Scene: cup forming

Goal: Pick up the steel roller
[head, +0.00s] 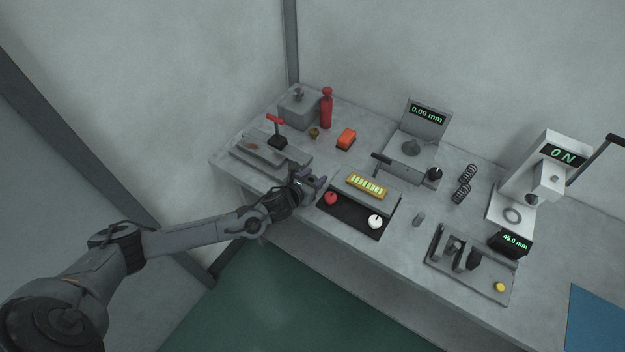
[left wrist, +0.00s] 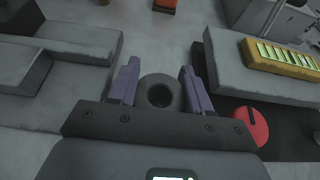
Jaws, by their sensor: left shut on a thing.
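My left gripper (head: 316,183) is at the left end of the grey block with the yellow lit panel. In the left wrist view, its purple fingers (left wrist: 160,85) are on either side of a grey round piece with a dark centre, seen end-on, which I take to be the steel roller (left wrist: 160,93). The gripper is shut on it. In the head view the roller is hidden by the gripper. My right gripper is not in view.
A red knob (head: 330,198) and a white knob (head: 375,221) lie just right of the gripper. Grey stepped blocks (head: 262,160) stand to its left. A small grey cylinder (head: 418,218) stands farther right. An orange block (head: 346,138) and red bottle (head: 326,108) stand behind.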

